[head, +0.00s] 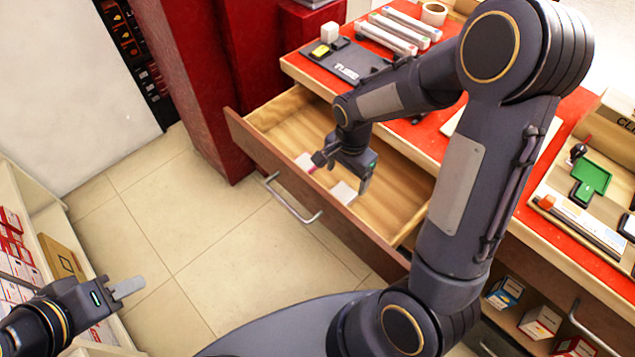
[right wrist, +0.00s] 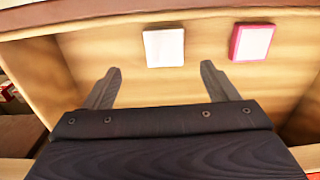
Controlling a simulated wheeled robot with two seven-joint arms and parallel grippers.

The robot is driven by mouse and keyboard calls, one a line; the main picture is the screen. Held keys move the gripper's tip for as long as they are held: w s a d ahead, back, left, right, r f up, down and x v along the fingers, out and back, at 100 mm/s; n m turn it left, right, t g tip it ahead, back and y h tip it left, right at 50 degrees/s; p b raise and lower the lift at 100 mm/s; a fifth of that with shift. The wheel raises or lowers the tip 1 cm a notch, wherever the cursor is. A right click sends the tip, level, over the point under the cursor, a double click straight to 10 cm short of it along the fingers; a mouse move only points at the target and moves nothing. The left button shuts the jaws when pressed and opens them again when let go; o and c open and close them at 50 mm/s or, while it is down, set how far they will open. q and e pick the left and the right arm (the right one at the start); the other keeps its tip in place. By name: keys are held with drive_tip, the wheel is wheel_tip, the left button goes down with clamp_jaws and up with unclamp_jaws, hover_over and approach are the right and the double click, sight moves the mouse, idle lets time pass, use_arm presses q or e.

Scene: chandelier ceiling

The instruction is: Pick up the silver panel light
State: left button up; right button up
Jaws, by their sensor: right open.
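The silver panel light (head: 343,193) is a small pale square lying in the open wooden drawer. In the right wrist view it (right wrist: 164,47) lies just beyond the fingertips, slightly right of the middle between them. A similar panel with a pink frame (right wrist: 252,42) lies to its right, and also shows in the head view (head: 304,161). My right gripper (head: 342,172) is inside the drawer space, open and empty; its fingers also show in the wrist view (right wrist: 160,68).
The drawer (head: 285,112) has raised walls around the panels and a front with a metal handle (head: 293,199). The red-topped counter (head: 310,68) behind it holds a black mat, tubes and a tray (head: 553,188). A shelf with boxes stands at left; the floor (head: 190,225) between is clear.

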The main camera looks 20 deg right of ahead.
sight(342, 193)
drive_tip(key=shift+w+a+f, duration=0.15)
drive_tip(key=shift+w+f, duration=0.2)
drive_tip(key=shift+f, duration=0.4)
wheel_tip(342, 193, down, 7)
drive_tip(key=shift+r+b, duration=0.1)
drive_tip(key=shift+b, duration=0.2)
drive_tip(key=shift+c, duration=0.4)
drive_tip(key=c, duration=1)
